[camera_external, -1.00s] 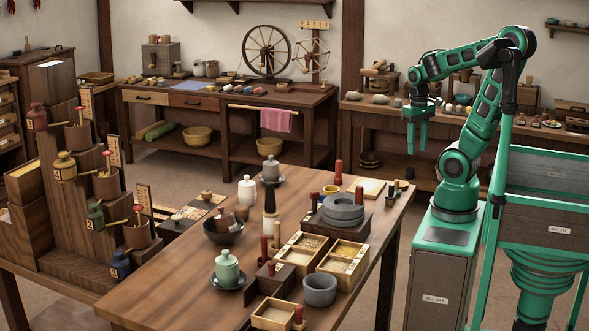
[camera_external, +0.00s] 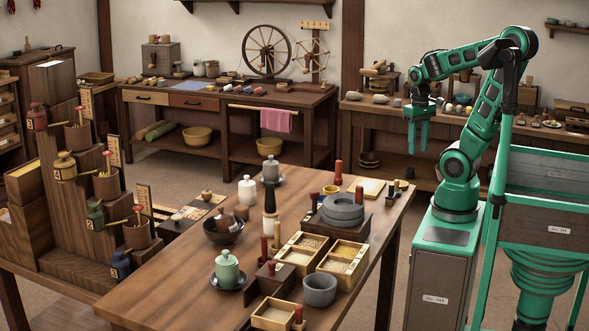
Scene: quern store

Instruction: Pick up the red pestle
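Several upright reddish rods show on the front table, and I cannot tell for sure which is the red pestle. One red rod (camera_external: 338,171) stands near the quern at the table's back. Two brownish-red rods, one nearer (camera_external: 264,248) and one farther (camera_external: 277,234), stand left of the grain boxes. A short reddish one (camera_external: 298,314) is at the front edge. My gripper (camera_external: 417,148) hangs fingers down, with a gap between its green fingers and nothing visible in it. It is up and to the right of the front table, apart from all these rods.
A grey stone quern (camera_external: 343,209) sits on a dark block. Grain boxes (camera_external: 301,253), a grey mortar (camera_external: 320,290), a dark bowl (camera_external: 223,231) and a green lidded jar (camera_external: 228,270) crowd the front table (camera_external: 180,290). Its left front is bare.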

